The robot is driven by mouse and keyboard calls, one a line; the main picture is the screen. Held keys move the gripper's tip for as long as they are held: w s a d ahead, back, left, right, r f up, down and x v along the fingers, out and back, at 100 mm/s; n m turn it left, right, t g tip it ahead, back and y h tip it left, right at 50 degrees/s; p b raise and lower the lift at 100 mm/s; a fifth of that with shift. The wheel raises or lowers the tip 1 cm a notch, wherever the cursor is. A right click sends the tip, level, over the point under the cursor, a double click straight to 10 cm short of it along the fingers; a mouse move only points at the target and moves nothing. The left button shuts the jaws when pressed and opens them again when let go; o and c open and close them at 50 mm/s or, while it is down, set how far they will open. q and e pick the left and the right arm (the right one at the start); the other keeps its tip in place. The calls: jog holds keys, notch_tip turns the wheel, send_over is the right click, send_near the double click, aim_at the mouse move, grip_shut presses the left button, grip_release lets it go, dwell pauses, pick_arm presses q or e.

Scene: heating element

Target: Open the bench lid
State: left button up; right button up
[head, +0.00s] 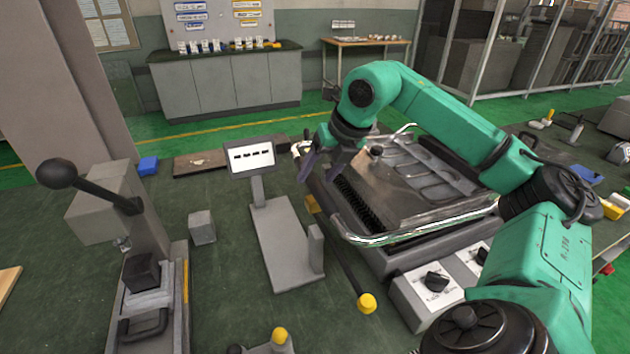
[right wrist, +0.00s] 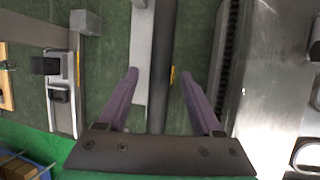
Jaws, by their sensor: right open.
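The bench (head: 440,240) stands right of centre in the head view, with a flat steel top that looks like its lid (head: 400,195). The lid lies down, and a bright rail (head: 425,234) runs along its near edge. It also shows at the right of the right wrist view (right wrist: 275,100). My right gripper (head: 322,172) is over the bench's left edge, fingers pointing down. In the right wrist view its two purple fingers (right wrist: 160,88) are wide apart. A dark bar (right wrist: 162,50) shows between them; I cannot tell whether they touch it. My left gripper is out of view.
A display on a grey stand (head: 282,245) is just left of the bench. A black rod with a yellow knob (head: 366,302) and a control box with dials (head: 437,290) are in front. A lever press (head: 145,220) stands at the left. Green floor is free behind.

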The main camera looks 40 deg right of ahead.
jog(key=shift+x, duration=0.8)
jog(key=shift+s, duration=0.1)
grip_shut()
dwell(0.7)
